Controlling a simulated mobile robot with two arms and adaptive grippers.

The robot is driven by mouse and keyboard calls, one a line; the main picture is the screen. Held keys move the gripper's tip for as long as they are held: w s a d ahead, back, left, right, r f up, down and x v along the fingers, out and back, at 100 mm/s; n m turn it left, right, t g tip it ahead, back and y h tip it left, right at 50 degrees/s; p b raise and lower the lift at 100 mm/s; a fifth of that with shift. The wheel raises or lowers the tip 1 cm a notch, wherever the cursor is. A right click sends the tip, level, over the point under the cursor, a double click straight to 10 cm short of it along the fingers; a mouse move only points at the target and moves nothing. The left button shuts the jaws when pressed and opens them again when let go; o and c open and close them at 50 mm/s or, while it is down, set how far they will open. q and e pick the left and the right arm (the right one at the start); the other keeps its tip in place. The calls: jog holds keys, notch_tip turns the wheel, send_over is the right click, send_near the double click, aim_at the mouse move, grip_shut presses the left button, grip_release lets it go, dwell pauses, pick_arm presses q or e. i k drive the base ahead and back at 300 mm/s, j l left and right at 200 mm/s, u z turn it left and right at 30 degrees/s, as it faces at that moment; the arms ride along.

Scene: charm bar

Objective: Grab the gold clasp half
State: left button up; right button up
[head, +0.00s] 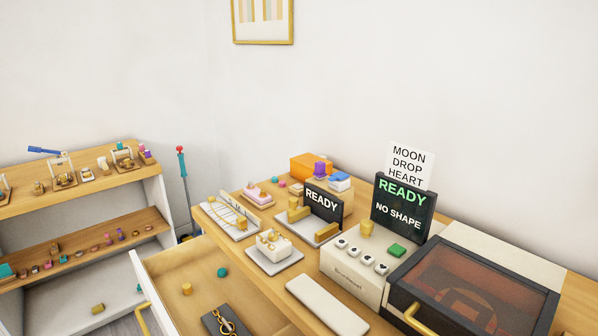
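Several gold pieces show in the head view, and I cannot tell for sure which is the gold clasp half. A gold piece (298,212) and a gold block (328,231) stand on a grey plate in front of the smaller READY screen (322,201). A small gold piece (187,288) lies in the open drawer (165,265). A gold chain-like piece (227,324) lies on a dark tray in the drawer, cut off by the bottom edge. Neither gripper is in view.
A machine with a READY / NO SHAPE screen (403,211) and a dark-lidded box (470,290) fill the right of the counter. A pale slab (326,304) lies near the front edge. Shelves (85,245) with small charms stand at left.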

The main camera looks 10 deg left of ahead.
aim_at(187, 288)
jog(key=u, duration=1.3)
